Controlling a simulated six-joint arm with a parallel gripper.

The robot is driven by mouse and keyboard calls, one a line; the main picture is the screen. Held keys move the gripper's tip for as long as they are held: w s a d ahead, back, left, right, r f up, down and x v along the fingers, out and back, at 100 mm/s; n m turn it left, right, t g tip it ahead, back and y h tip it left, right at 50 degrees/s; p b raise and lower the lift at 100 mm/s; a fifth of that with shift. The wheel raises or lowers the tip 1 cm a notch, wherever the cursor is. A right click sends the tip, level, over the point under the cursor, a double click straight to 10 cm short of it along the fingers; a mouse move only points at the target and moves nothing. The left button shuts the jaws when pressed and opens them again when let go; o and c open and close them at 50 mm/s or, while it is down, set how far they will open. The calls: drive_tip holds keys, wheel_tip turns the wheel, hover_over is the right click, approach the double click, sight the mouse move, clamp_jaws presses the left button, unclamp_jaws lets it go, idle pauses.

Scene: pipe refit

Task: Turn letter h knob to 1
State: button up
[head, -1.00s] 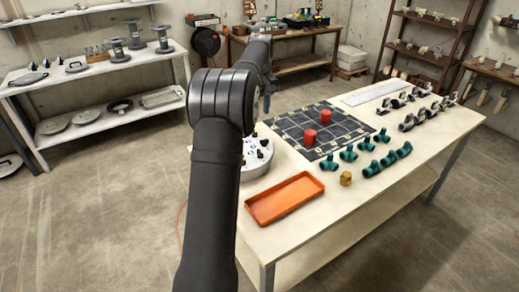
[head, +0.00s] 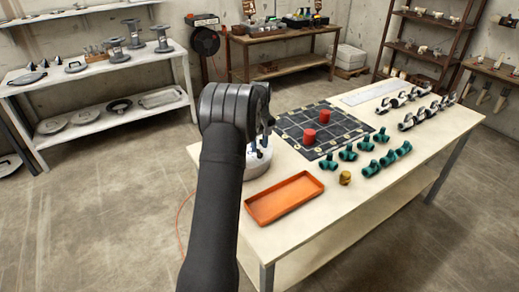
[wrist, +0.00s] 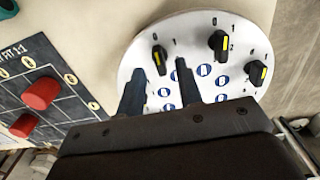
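A round white panel (head: 256,167) sits on the table's left side, mostly behind my arm in the head view. In the wrist view, the white panel (wrist: 185,28) carries black knobs with yellow marks: a left knob (wrist: 159,58), an upper knob (wrist: 219,44) and a right knob (wrist: 257,73). Small 0, 1 and 2 marks stand around them. Blue round labels (wrist: 204,70) sit on the panel; their letters are too small to read. My gripper (wrist: 160,72) is open above the panel, its two fingers apart. The left knob shows just beyond the gap between the fingertips. Contact cannot be told.
A dark grid board (head: 322,130) with red cylinders (head: 310,137) lies beside the panel. An orange tray (head: 284,199), a brass fitting (head: 345,177) and several green pipe fittings (head: 387,159) are on the table (head: 330,215). Bare floor lies in front.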

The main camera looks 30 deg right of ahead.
sight(260, 154)
drive_tip(key=shift+f, duration=1.25)
clamp_jaws()
drive_tip(key=shift+m, duration=0.4)
drive_tip(key=m, duration=0.5)
drive_tip(key=shift+m, duration=0.3)
drive_tip(key=m, duration=0.5)
drive_tip(key=shift+m, duration=0.3)
